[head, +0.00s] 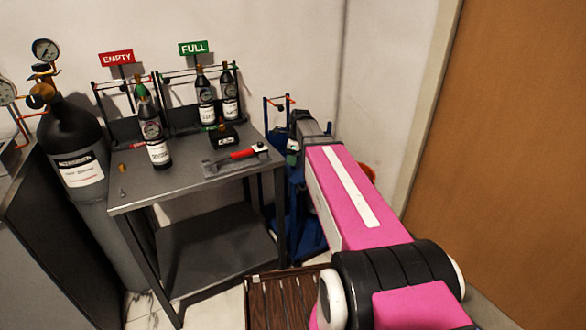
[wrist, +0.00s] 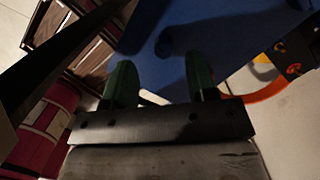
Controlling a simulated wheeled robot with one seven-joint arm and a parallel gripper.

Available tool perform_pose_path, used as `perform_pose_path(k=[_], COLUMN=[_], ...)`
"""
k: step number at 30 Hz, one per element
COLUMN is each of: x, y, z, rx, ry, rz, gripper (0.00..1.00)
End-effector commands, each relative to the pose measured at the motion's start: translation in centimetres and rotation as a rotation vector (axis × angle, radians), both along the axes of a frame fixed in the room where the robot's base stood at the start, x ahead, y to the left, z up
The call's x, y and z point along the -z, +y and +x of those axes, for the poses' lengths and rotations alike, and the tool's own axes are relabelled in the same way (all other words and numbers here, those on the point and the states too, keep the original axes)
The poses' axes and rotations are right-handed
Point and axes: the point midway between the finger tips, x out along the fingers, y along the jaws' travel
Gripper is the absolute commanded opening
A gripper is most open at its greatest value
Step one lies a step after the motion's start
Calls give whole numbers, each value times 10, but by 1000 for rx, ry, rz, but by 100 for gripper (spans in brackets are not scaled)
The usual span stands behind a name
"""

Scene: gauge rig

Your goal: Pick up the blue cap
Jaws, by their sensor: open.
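I cannot make out a blue cap in either view. My gripper (wrist: 161,80) shows in the wrist view with its two green fingers apart and nothing between them. In the head view my gripper (head: 293,150) is partly hidden by its own dark housing, just right of the steel table, near a blue stand (head: 308,225). In the wrist view a broad blue surface (wrist: 215,35) lies beyond the fingertips, partly in shadow.
The steel table (head: 190,180) holds dark bottles (head: 158,150), a black box (head: 222,135) and a red-handled tool (head: 245,155). A gas cylinder (head: 75,140) stands left. A slatted wooden crate (head: 285,300) lies on the floor. An orange hoop (wrist: 268,91) is right of the fingers.

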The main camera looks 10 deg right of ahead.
Motion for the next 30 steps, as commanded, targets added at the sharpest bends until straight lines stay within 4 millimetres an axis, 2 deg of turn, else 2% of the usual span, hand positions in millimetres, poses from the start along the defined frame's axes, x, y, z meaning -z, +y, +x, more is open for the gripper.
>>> perform_pose_path(k=[9, 17, 22, 30], x=[38, 41, 41, 41], y=[1, 1, 1, 1], z=[5, 5, 5, 5], rx=[0, 0, 0, 0], ry=[1, 0, 0, 0], rz=[0, 0, 0, 0], gripper=[52, 52, 0, 0])
